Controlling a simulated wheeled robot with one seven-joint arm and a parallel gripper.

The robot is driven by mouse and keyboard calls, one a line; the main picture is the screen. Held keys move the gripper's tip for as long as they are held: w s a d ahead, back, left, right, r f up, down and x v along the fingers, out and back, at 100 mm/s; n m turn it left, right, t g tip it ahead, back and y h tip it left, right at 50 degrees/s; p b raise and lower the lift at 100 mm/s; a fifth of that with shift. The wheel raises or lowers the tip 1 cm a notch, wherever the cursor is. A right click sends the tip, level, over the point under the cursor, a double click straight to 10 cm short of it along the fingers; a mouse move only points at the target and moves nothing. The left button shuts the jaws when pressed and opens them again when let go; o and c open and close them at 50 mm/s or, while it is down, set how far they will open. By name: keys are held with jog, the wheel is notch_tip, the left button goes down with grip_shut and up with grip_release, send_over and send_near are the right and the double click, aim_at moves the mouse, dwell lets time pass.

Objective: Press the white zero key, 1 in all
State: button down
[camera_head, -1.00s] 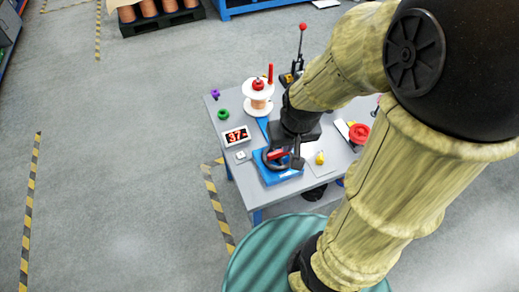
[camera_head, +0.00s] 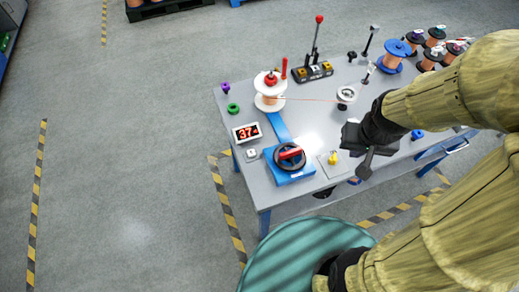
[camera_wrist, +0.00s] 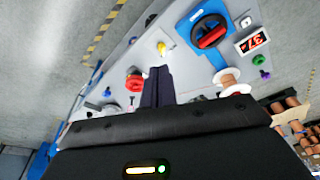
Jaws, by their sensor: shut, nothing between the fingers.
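The white zero key (camera_head: 251,154) is a small pale square with a dark mark, on the grey table just below the red-digit display (camera_head: 247,132). In the wrist view the key (camera_wrist: 246,21) shows at the upper right, beside the display (camera_wrist: 252,41). My gripper (camera_head: 364,170) is shut and empty, over the table's right front part, well to the right of the key and apart from it. In the wrist view its closed fingers (camera_wrist: 158,72) point towards the table, with the key beyond them to the right. Nothing hides the key.
A blue block with a black ring and red handle (camera_head: 290,157) stands right of the key. A white spool (camera_head: 269,92) stands behind, with a thin line running to a pulley (camera_head: 346,96). A yellow knob (camera_head: 333,158) is near my gripper. Several spools (camera_head: 398,52) stand at the back right.

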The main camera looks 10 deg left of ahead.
dwell(0.3)
jog(key=m+y+p, duration=0.7)
jog(key=m+y, duration=0.2)
jog(key=m, duration=0.3)
send_over(254, 153)
notch_tip(254, 153, down, 18)
jog(key=shift+f, duration=0.2)
notch_tip(254, 153, down, 9)
jog(key=b, duration=0.6)
jog(key=shift+r, duration=0.1)
dwell(0.3)
